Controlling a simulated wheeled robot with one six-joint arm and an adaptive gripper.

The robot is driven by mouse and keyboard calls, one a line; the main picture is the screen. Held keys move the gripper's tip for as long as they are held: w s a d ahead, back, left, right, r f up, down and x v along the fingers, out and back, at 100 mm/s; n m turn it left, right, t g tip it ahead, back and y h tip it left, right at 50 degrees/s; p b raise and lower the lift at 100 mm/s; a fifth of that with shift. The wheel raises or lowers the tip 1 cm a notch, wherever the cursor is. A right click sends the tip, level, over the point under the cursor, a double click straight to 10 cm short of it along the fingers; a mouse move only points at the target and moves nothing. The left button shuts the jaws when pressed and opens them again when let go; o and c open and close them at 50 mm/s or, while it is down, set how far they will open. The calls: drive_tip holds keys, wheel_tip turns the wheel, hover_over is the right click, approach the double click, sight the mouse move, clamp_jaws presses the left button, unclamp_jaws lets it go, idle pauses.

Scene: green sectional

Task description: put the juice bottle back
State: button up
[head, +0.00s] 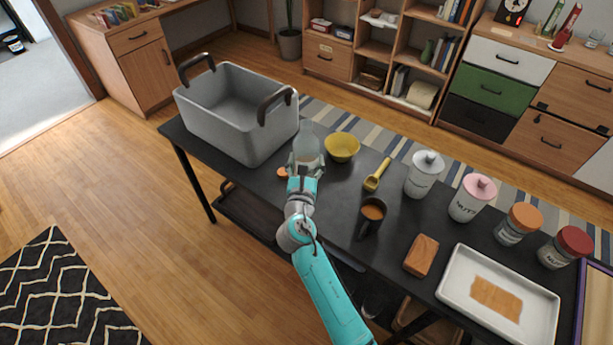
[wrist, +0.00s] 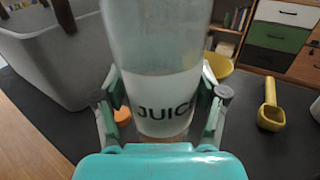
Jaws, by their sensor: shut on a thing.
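The juice bottle (wrist: 160,95) is clear with a pale lower band lettered "JUIC" in the wrist view. It stands upright between the fingers of my gripper (wrist: 166,112), which is shut on it. In the head view the bottle (head: 307,147) is at the end of my arm, over the dark table, between the grey bin and the yellow bowl. My gripper (head: 304,165) is around its lower part. Whether the bottle's base touches the table is hidden.
A grey bin (head: 222,125) with dark handles stands left. A yellow bowl (head: 342,148), yellow scoop (head: 376,176), mug (head: 370,217), several jars, a brown block (head: 421,255) and white tray (head: 453,293) stand right. An orange lid-like piece (head: 282,172) lies beside my gripper. The dark table (head: 335,196) has bare room in front.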

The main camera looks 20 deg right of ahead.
drive_tip(key=shift+f, duration=2.9)
drive_tip(key=shift+f, duration=0.15)
drive_tip(key=o, duration=1.6)
drive_tip(key=v, duration=1.2)
drive_tip(key=shift+s, duration=0.1)
